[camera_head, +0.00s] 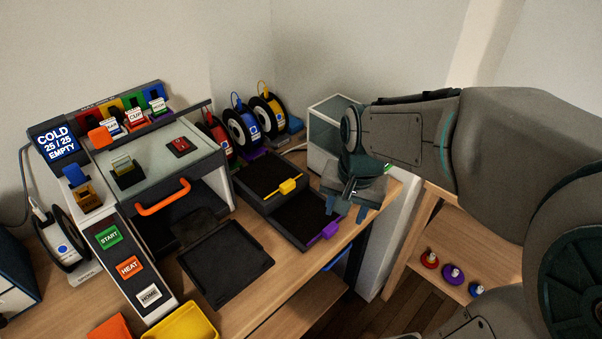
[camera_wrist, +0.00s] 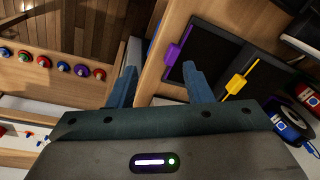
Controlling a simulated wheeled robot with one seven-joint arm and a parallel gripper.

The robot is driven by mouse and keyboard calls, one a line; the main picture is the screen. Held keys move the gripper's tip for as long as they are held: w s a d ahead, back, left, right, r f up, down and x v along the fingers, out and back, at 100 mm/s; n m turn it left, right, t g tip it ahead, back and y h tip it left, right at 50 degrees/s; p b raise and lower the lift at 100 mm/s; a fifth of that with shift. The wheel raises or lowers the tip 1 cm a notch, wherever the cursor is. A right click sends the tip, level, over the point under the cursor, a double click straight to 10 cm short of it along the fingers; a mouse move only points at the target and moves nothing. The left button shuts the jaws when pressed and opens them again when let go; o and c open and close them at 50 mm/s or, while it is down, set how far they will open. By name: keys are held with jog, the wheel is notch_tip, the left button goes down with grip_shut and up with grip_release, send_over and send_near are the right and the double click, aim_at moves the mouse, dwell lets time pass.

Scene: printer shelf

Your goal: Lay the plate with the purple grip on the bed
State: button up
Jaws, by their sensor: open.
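The plate with the purple grip (camera_head: 300,212) is a dark square lying in a shallow tray on the table; its purple grip (camera_head: 325,231) points to the front right. In the wrist view the plate (camera_wrist: 205,48) and the purple grip (camera_wrist: 178,50) show just beyond the fingers. My gripper (camera_head: 346,208) is open and empty, above and right of the purple grip; its fingers also show in the wrist view (camera_wrist: 160,72). A dark square surface (camera_head: 225,264), which looks like the bed, lies in front of the printer's opening, with nothing on it.
A plate with a yellow grip (camera_head: 288,186) lies just behind. The printer (camera_head: 165,160) has an orange handle (camera_head: 163,197). Several spools (camera_head: 241,128) and a glass-sided box (camera_head: 325,125) stand at the back. A yellow bin (camera_head: 183,323) is at the front. Colored knobs (camera_head: 453,274) sit on a lower shelf.

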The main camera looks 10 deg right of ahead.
jog(key=w+m+g+p, duration=0.1)
jog(key=w+m+p, duration=0.2)
jog(key=w+m, duration=0.15)
send_over(330, 227)
jog(key=shift+m, duration=0.45)
jog(key=f, duration=0.8)
jog(key=shift+s+d+f, duration=0.25)
jog(key=shift+f, duration=0.1)
jog(key=shift+w+a+f+p, duration=0.1)
jog(key=shift+w+f+p, duration=0.1)
jog(key=shift+f, duration=1.15)
jog(key=shift+w+a+f+p, duration=0.1)
jog(key=shift+f+p, duration=0.1)
jog(key=shift+f, duration=1.1)
grip_shut()
